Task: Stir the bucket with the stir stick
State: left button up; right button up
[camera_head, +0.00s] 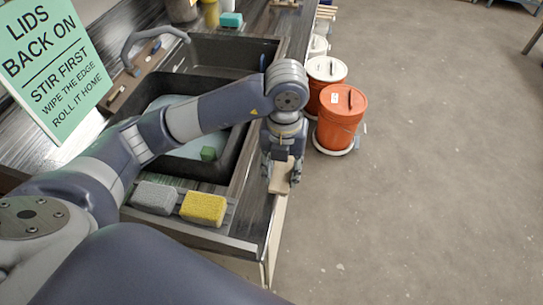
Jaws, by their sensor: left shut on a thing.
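My left gripper (282,166) points down at the counter's front edge and is shut on a pale wooden stir stick (281,179). How far the stick reaches below the gripper is hard to tell against the pale counter edge. My right gripper is not in view.
A double sink (236,147) is set in the counter under my left arm. A green sign (56,62) leans at the left. The floor (430,180) at right is clear.

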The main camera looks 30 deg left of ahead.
pick_arm(q)
jog(key=shift+s+d+r+b, duration=0.15)
jog(key=shift+s+d, duration=0.8)
jog(key=shift+d, duration=0.1)
jog(key=shift+s+d+r+b, duration=0.1)
jog(key=shift+s+d+b, duration=0.05)
jog(key=shift+s+d, duration=0.8)
